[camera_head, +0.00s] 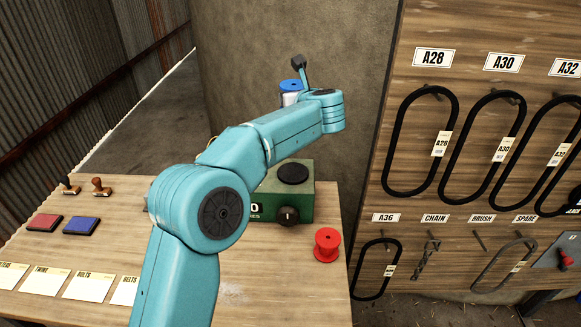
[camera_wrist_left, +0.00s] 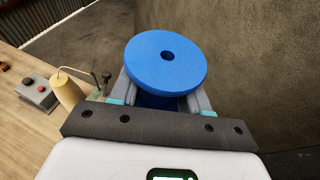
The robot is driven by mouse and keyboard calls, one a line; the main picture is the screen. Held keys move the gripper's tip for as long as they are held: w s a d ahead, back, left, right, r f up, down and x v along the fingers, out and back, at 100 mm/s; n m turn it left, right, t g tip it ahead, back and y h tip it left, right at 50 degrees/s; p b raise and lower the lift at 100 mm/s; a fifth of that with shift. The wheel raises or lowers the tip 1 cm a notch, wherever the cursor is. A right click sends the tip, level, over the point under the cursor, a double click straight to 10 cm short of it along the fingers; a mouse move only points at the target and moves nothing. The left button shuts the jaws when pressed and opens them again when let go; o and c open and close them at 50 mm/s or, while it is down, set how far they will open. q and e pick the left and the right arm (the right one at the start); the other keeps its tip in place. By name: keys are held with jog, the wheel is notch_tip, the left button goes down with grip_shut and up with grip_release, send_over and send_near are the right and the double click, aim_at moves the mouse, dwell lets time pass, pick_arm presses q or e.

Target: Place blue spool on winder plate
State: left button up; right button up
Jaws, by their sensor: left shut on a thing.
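The blue spool (camera_head: 291,87) is held up above and behind the green winder box in the head view. In the left wrist view the blue spool (camera_wrist_left: 165,62) fills the space between the fingers, its round flange with a centre hole facing the camera. My left gripper (camera_wrist_left: 160,98) is shut on it; in the head view the gripper is mostly hidden behind my arm. The winder (camera_head: 285,195) is a green box on the bench with a dark round plate (camera_head: 293,173) on top and a black knob in front. The spool is apart from the plate. My right gripper is not in view.
Red and blue ink pads (camera_head: 81,226), stamps (camera_head: 101,187) and paper cards (camera_head: 90,285) lie at left. A board with hanging black belts (camera_head: 420,143) stands at right.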

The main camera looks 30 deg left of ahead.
pick_arm(q)
jog(key=shift+a+f, duration=0.15)
send_over(293, 173)
notch_tip(293, 173, down, 15)
jog(key=shift+w+f, duration=0.1)
notch_tip(293, 173, down, 5)
jog(key=shift+r+p, duration=0.1)
jog(key=shift+p, duration=0.35)
jog(key=shift+r, duration=0.1)
jog(key=shift+b, duration=0.3)
jog(key=o, duration=1)
jog(key=shift+o, duration=0.2)
